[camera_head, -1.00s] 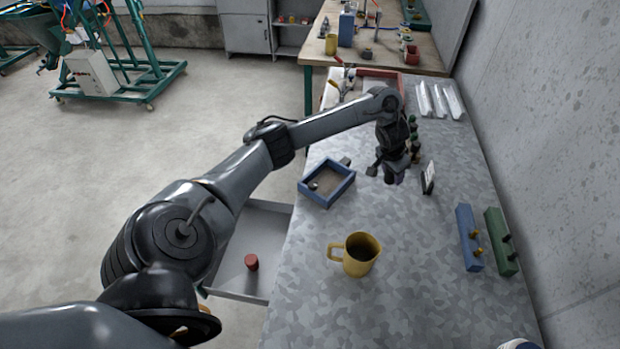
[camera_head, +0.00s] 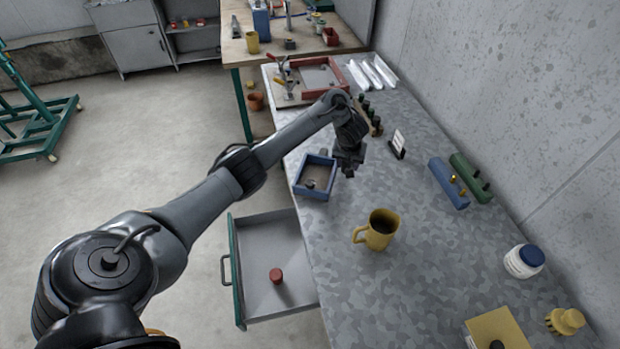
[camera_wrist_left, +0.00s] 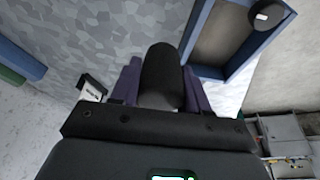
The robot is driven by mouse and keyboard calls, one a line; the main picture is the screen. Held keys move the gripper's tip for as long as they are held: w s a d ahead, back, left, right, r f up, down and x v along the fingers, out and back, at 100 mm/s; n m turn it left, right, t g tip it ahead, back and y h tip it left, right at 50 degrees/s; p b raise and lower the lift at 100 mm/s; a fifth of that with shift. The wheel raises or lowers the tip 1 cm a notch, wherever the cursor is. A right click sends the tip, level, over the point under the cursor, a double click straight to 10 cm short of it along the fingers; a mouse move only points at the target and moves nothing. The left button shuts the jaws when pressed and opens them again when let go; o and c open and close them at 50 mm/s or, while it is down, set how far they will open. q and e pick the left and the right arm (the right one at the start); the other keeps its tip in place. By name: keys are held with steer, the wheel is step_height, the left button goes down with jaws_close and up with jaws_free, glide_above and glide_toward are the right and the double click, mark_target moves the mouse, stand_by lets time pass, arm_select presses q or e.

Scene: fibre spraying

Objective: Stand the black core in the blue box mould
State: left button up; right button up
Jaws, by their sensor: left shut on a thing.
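The blue box mould (camera_head: 331,185) lies on the patterned grey table near its left edge, open side up. A small dark round piece (camera_head: 309,184) is inside it, towards a corner. In the head view my left gripper (camera_head: 348,168) hangs just right of the mould, above the table. In the left wrist view the gripper (camera_wrist_left: 160,90) is shut on the black core (camera_wrist_left: 162,75), a dark cylinder with a rounded end between the fingers. There the blue mould (camera_wrist_left: 245,63) is at the upper right, apart from the core. My right gripper is not in view.
A yellow mug (camera_head: 379,231) stands in front of the mould. A small card stand (camera_head: 397,146) and blue and green blocks (camera_head: 447,184) are to the right. An open drawer (camera_head: 244,255) with a red piece (camera_head: 276,275) juts out at left.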

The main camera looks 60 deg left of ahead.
arm_select(q)
steer(key=s+a+f, duration=0.2)
steer(key=s+a+f+b, duration=0.1)
steer(key=s+a+f, duration=0.1)
steer(key=s, duration=0.1)
steer(key=s+a+f+b, duration=0.1)
steer(key=s+a+f, duration=0.1)
steer(key=s+a, duration=0.1)
steer(key=shift+s+f, duration=0.1)
steer(key=shift+f, duration=0.05)
step_height(320, 180, down, 4)
steer(key=shift+r+b, duration=0.25)
steer(key=shift+b, duration=0.25)
steer(key=shift+f, duration=0.25)
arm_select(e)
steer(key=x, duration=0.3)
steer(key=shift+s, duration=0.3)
arm_select(q)
steer(key=shift+f, duration=0.15)
steer(key=o, duration=1.2)
